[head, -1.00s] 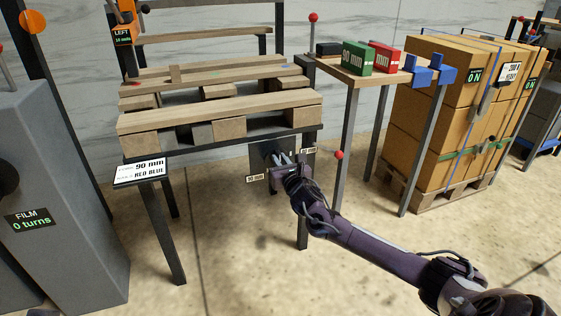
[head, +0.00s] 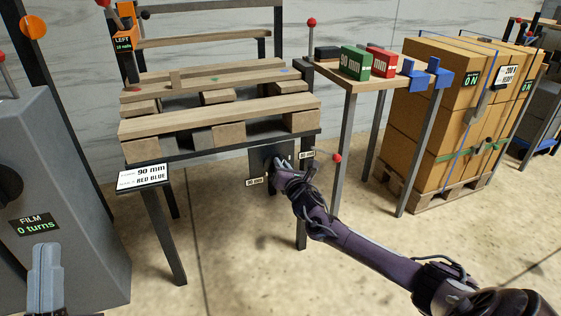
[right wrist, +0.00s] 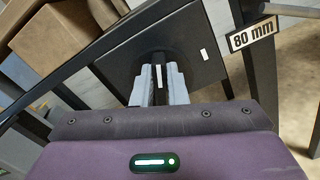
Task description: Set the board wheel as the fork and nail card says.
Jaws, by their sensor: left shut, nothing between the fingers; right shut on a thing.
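The fork and nail card (head: 142,177) stands at the table's left front corner; it reads 90 mm and red, blue. The board wheel's dark plate (head: 258,158) is under the pallet's front edge, and it also shows in the right wrist view (right wrist: 205,50). My right gripper (head: 281,161) is shut on the wheel's dark bar (right wrist: 159,75), which carries a white line, between its pale fingers (right wrist: 158,86). The lower-left label (head: 257,181) is small, seemingly 90 mm. My left gripper (head: 46,265) is shut and empty at bottom left.
A grey film machine (head: 70,190) showing 0 turns stands at left. A wooden pallet (head: 215,110) lies on the table. A side stand holds a green box (head: 355,62) and a red box (head: 381,60). Strapped cartons (head: 440,125) stand at right. A red-knobbed lever (head: 337,158) is beside the plate.

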